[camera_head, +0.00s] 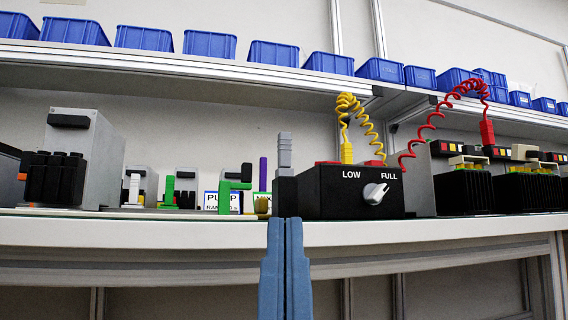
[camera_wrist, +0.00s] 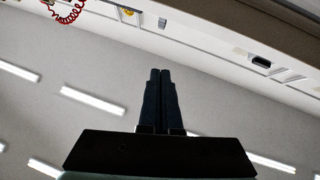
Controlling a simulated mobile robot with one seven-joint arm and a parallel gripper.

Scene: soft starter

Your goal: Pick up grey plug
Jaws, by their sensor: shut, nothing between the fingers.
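The grey plug (camera_head: 285,152) stands upright at the left end of the black LOW/FULL box (camera_head: 340,196) on the workbench in the head view.
A yellow plug (camera_head: 347,153) and a red plug (camera_head: 487,133) with coiled cords stand right of the grey plug. A white knob (camera_head: 376,193) is on the box front. Blue bins (camera_head: 209,44) line the shelf above. The bench edge (camera_head: 150,233) is close to my fingers.

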